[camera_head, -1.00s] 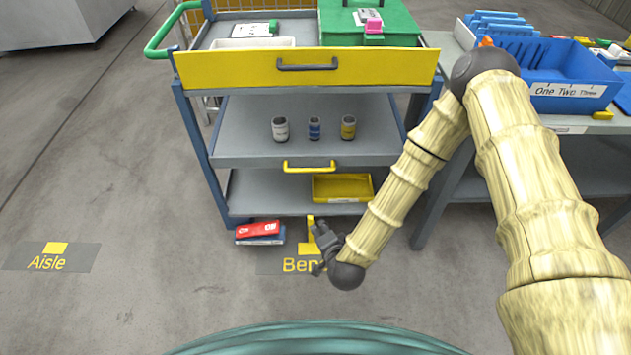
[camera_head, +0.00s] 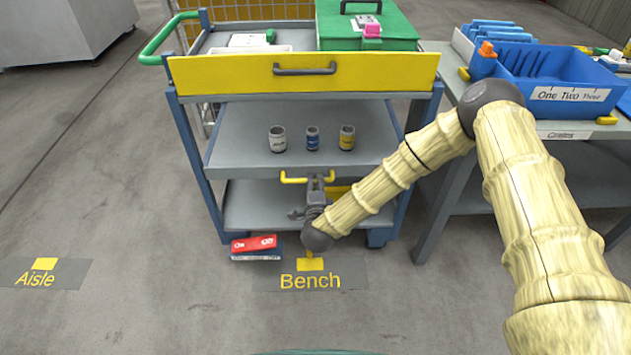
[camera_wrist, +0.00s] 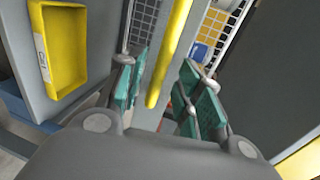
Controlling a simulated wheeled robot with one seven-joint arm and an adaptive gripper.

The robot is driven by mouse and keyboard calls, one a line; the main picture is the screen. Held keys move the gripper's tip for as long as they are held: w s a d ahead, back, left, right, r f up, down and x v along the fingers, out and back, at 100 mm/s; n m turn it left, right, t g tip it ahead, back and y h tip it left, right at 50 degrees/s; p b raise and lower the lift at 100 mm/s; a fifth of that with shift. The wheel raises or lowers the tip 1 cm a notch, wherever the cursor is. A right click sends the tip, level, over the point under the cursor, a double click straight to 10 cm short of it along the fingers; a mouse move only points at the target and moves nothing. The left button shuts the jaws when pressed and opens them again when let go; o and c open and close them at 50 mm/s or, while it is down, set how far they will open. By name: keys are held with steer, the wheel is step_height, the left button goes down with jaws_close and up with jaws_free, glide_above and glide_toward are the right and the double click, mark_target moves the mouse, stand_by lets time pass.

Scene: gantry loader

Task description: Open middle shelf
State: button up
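The middle shelf (camera_head: 230,146) of the blue-framed trolley is a grey tray with a yellow bar handle (camera_head: 292,180) on its front edge. Three small cans stand on it: a grey one (camera_head: 277,140), a blue one (camera_head: 312,139) and a yellow one (camera_head: 347,138). My gripper (camera_head: 316,188) is at the right part of this handle. In the wrist view my gripper (camera_wrist: 163,84) has its teal-padded fingers apart, with the yellow handle (camera_wrist: 170,50) running between them. I cannot tell whether either pad touches the bar.
Above is a yellow-fronted top drawer (camera_head: 220,75) with a dark handle. A yellow bin (camera_wrist: 60,45) lies on the bottom shelf. Red and blue boxes (camera_head: 254,246) lie on the floor by the trolley. A workbench (camera_head: 575,130) with a blue crate (camera_head: 560,75) stands right. Floor at left is clear.

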mark_target(315, 180)
steer(key=shift+x, duration=1.55)
jaws_close()
